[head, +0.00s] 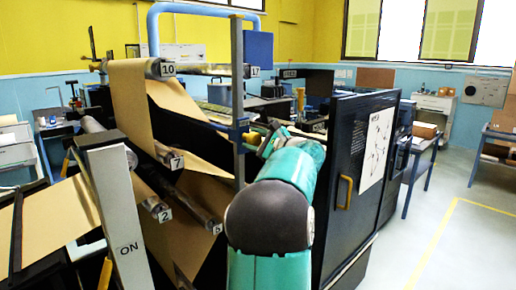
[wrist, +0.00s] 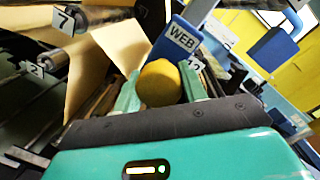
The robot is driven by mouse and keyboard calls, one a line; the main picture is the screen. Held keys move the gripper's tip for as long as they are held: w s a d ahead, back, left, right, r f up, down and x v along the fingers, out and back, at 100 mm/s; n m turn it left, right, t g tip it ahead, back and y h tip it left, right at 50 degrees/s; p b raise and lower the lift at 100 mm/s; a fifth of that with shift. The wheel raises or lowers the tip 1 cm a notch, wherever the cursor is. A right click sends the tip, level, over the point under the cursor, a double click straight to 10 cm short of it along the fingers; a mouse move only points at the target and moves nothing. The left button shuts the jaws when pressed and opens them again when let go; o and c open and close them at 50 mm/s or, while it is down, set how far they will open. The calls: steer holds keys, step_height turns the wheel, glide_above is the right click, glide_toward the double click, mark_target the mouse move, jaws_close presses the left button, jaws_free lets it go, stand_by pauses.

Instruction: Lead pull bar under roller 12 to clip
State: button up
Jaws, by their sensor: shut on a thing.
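My gripper (wrist: 161,86) has its teal fingers shut around a rounded yellow knob (wrist: 160,83). A blue plate marked WEB (wrist: 181,38) stands just beyond the knob; I take both as parts of the pull bar, but the join is hidden. A tag that seems to read 12 (wrist: 194,65) shows just behind the right finger; roller 12 itself is mostly hidden. I cannot make out the clip in either view.
Brown kraft web (head: 133,100) runs down from roller 10 (head: 160,69) past roller 7 (head: 170,157) and roller 2 (head: 155,207). A grey upright post (head: 238,90) stands close left of my gripper. A dark cabinet (head: 345,190) is close right. Open floor lies far right.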

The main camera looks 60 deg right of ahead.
steer(key=f, duration=0.1)
steer(key=d+f, duration=0.1)
steer(key=f, duration=0.1)
steer(key=shift+s+d, duration=0.25)
steer(key=shift+d, duration=0.1)
